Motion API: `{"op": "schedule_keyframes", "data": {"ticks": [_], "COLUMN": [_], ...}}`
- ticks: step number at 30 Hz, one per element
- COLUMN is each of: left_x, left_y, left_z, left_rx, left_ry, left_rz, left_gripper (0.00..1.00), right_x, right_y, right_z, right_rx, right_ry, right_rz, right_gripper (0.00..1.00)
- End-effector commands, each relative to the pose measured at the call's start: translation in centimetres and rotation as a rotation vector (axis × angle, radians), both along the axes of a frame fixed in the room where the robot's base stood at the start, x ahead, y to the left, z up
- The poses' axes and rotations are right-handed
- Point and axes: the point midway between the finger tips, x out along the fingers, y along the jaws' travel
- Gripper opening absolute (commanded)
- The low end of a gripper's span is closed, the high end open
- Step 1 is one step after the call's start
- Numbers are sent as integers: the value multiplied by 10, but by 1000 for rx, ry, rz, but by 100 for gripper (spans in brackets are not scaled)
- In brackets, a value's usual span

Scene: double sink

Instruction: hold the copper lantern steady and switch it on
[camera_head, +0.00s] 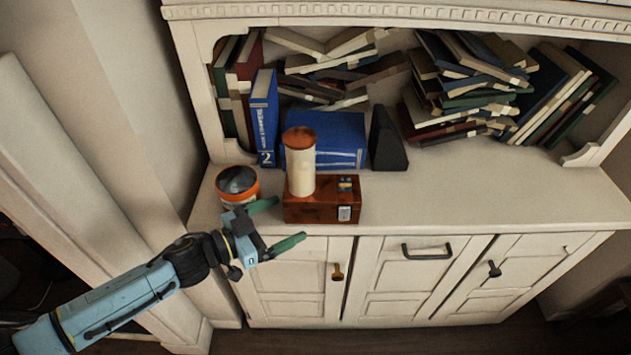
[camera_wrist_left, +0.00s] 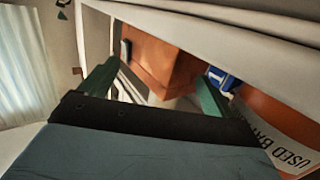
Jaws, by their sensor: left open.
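A cream cylinder with a copper-brown cap, which looks like the copper lantern (camera_head: 301,170), stands upright at the left end of a reddish wooden box (camera_head: 330,211) on the cabinet counter. I cannot tell whether it is lit. My left gripper (camera_head: 284,222) is open and empty just in front of the counter edge, below and left of the box, apart from the lantern. In the left wrist view, the open fingers (camera_wrist_left: 155,88) straddle an orange-brown surface (camera_wrist_left: 165,62) beyond them; I cannot tell for certain what it is. My right gripper is out of view.
An orange-banded open can (camera_head: 238,186) stands left of the box, close to my gripper; its "USED BA" label (camera_wrist_left: 292,150) shows in the wrist view. Blue books (camera_head: 335,138) and a dark wedge (camera_head: 386,140) stand behind. The counter's right side (camera_head: 500,185) is clear.

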Motion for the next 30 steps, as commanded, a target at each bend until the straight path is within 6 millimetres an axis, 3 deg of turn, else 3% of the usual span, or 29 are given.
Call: {"op": "schedule_keyframes", "data": {"ticks": [12, 18, 30], "left_x": [32, 45, 53], "left_y": [-49, -68, -78], "left_z": [-7, -8, -9], "left_rx": [-2, -2, -1], "left_ry": [-3, 0, 0], "left_rz": [0, 1, 2], "left_gripper": [89, 89, 89], "right_x": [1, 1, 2], "right_y": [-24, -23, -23], "right_z": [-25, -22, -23], "right_rx": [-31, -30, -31], "right_ry": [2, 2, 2], "right_rz": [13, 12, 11], "right_gripper": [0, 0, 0]}}
